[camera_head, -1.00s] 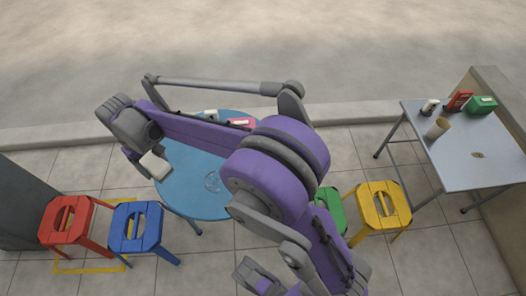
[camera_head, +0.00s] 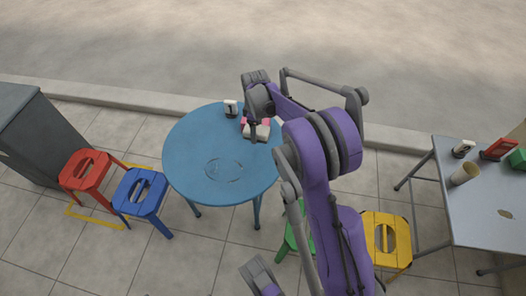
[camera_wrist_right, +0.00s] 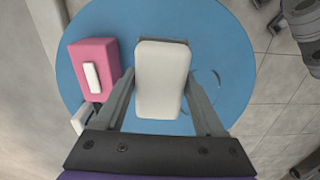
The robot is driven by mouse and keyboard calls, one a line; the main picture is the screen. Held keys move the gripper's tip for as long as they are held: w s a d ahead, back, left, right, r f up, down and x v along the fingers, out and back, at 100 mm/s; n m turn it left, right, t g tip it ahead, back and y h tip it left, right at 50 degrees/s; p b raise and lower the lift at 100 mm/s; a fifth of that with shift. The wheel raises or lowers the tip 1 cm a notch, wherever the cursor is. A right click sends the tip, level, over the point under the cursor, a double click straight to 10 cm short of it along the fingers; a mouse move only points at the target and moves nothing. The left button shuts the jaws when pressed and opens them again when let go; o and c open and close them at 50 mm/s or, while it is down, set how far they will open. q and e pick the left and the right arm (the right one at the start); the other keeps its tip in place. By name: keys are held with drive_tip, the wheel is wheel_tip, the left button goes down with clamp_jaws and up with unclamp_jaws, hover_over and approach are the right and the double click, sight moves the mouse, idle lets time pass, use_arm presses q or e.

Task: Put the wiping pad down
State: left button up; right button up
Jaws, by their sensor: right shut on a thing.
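The wiping pad, a cream-white rounded block (camera_head: 257,133), is held in my right gripper (camera_head: 258,121) over the far right part of the round blue table (camera_head: 190,150). In the right wrist view the pad (camera_wrist_right: 162,80) sits between the two fingers, which are shut on its sides. I cannot tell whether the pad's underside touches the table. My left gripper cannot be made out.
A pink box with a white top piece (camera_wrist_right: 93,68) is close beside the pad on the table. A small white holder (camera_head: 231,108) stands near the far edge. A faint ring mark (camera_head: 223,170) lies on the otherwise clear table middle. Red (camera_head: 85,170), blue (camera_head: 140,191) and yellow (camera_head: 386,240) stools stand around.

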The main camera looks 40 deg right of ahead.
drive_tip(key=shift+s+d+f+n, duration=0.15)
drive_tip(key=shift+d+f+n, duration=0.15)
drive_tip(key=shift+d+f, duration=0.85)
drive_tip(key=b, duration=0.2)
hover_over(262, 151)
wheel_tip(262, 151, down, 4)
drive_tip(key=shift+d+f, duration=0.1)
drive_tip(key=shift+f, duration=0.1)
drive_tip(key=shift+f+b, duration=0.45)
drive_tip(key=shift+f, duration=1.8)
drive_tip(key=shift+f+b, duration=0.35)
